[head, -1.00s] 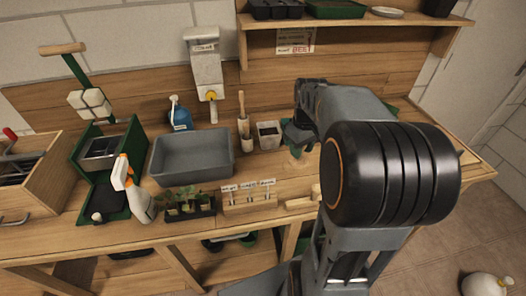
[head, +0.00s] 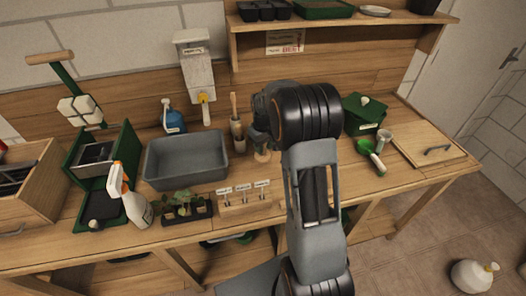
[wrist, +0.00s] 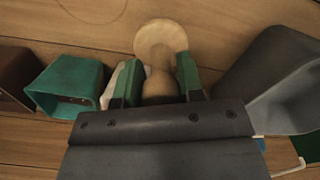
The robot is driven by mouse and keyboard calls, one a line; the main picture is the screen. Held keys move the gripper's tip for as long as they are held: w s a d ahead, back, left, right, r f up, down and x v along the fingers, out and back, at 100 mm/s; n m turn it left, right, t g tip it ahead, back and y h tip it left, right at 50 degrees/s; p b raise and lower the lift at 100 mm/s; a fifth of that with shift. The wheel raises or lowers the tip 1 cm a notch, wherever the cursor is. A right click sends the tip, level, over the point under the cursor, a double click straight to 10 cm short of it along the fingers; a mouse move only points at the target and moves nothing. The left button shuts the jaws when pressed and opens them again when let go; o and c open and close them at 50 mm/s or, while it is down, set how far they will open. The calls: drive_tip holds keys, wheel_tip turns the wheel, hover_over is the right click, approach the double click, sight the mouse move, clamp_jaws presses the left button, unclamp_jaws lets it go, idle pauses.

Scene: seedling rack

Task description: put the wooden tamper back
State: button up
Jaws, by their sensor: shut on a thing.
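The wooden tamper (wrist: 163,38) is in my gripper (wrist: 158,80), its pale round disc beyond the fingertips and its wooden handle between the two green finger pads. In the head view the tamper's disc (head: 262,156) shows just below my gripper (head: 263,132), low over the bench. I cannot tell if it touches the wood. My gripper hides most of the tamper there and what is behind it. A wooden holder (head: 238,133) with an upright wooden stick stands just left of my gripper. I cannot tell where the tamper's own place is.
The grey tub (head: 187,160) is left of the holder, with a blue bottle (head: 172,122) behind it. Seedlings (head: 182,206) and a label block (head: 245,200) stand in front. To the right are a green box (head: 362,116), a green scoop (head: 372,157) and a board with a handle (head: 428,145).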

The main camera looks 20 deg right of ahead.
sight(265, 157)
drive_tip(key=shift+w+a+f, duration=0.1)
drive_tip(key=shift+w+f, duration=0.05)
drive_tip(key=shift+f, duration=1.65)
drive_tip(key=shift+f, duration=0.1)
drive_tip(key=o, duration=0.8)
